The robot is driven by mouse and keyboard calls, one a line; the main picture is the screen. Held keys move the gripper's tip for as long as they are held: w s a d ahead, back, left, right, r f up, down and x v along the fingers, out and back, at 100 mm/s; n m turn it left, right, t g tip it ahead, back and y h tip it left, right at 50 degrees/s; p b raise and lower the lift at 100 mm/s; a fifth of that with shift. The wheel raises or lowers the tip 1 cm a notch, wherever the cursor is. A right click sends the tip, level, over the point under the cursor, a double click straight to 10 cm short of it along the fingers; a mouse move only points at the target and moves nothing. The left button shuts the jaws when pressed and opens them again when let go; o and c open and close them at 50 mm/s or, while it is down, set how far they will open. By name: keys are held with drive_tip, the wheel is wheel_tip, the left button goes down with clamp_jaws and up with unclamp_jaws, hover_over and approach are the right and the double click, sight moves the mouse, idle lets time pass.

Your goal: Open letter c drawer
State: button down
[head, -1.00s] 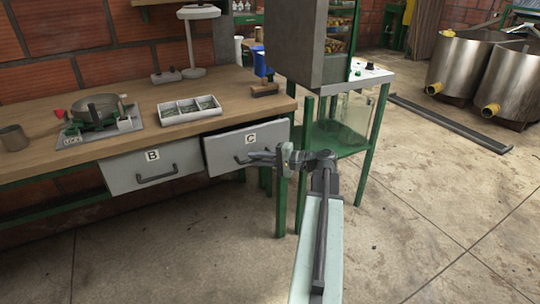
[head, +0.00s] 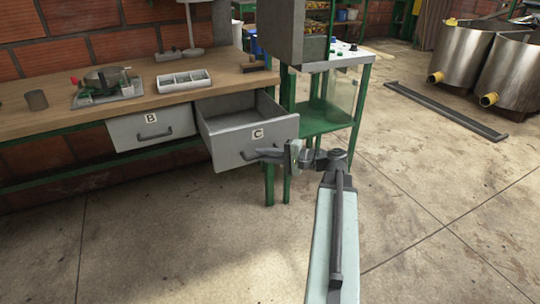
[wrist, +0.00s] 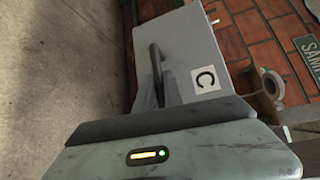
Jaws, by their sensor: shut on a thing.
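The grey drawer marked C (head: 228,145) is pulled well out from under the wooden workbench in the head view, and its inside looks empty. Its front also shows in the wrist view (wrist: 190,48). My gripper (head: 255,154) is at the drawer front, shut on the dark C handle (wrist: 156,62). In the wrist view my gripper (wrist: 160,90) has its fingers at the handle, left of the letter C. In the head view the fingers hide most of the handle.
The drawer marked B (head: 150,131) is shut to the left. The workbench (head: 60,118) carries a sectioned white tray (head: 183,79) and a scale-like device. A green-legged stand (head: 325,118) is close on the right. The floor in front is clear.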

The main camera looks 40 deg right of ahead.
drive_tip(key=shift+s+a, duration=0.1)
drive_tip(key=shift+a, duration=0.15)
drive_tip(key=c, duration=1.5)
unclamp_jaws()
drive_tip(key=shift+o, duration=0.2)
drive_tip(key=shift+d, duration=0.1)
drive_tip(key=p+v, duration=0.1)
drive_tip(key=v, duration=0.6)
drive_tip(key=shift+s+d, duration=0.2)
drive_tip(key=shift+s, duration=0.1)
